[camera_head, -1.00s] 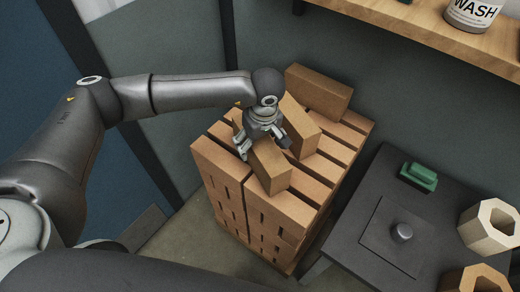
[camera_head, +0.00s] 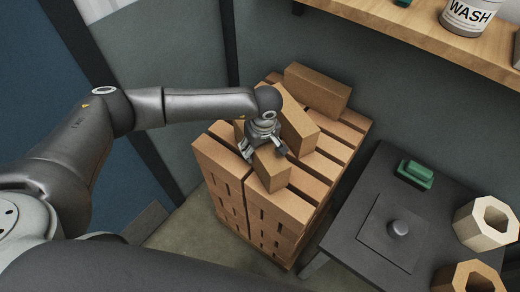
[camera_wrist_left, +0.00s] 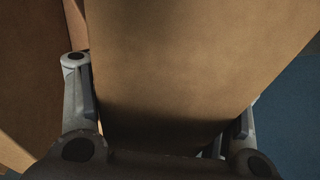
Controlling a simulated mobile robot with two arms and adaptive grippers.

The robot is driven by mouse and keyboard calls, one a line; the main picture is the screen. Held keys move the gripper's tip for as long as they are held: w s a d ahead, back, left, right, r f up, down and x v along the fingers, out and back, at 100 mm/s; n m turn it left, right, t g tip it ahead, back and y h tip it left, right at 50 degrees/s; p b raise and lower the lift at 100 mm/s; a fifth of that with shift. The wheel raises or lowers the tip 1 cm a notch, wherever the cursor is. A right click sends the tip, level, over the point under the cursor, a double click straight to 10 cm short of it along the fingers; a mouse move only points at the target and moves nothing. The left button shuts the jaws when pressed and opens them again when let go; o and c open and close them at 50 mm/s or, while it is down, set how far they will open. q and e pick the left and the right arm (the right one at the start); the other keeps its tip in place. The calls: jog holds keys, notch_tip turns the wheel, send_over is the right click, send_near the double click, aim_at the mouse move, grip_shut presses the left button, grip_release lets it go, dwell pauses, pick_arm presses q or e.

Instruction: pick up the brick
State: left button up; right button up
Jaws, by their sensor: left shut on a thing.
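A tan brick (camera_head: 272,171) lies at the near end of a stack of bricks (camera_head: 280,208). My left gripper (camera_head: 263,150) is over it from above, shut on it with a finger on either side. In the left wrist view the held brick (camera_wrist_left: 190,70) fills the middle between the two fingers (camera_wrist_left: 155,120). I cannot tell whether the brick is lifted clear of the stack. My right gripper is not in view.
Two more loose bricks lie on the stack: one just behind the gripper (camera_head: 299,119) and one at the back (camera_head: 317,91). A dark table (camera_head: 340,240) at right holds a green object (camera_head: 415,174) and hexagonal blocks (camera_head: 487,222). A wooden shelf (camera_head: 420,28) with a white tub (camera_head: 468,16) is above.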

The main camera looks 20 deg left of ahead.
pick_arm(q)
grip_shut()
jog(key=shift+w+r, duration=0.1)
jog(key=shift+r, duration=0.1)
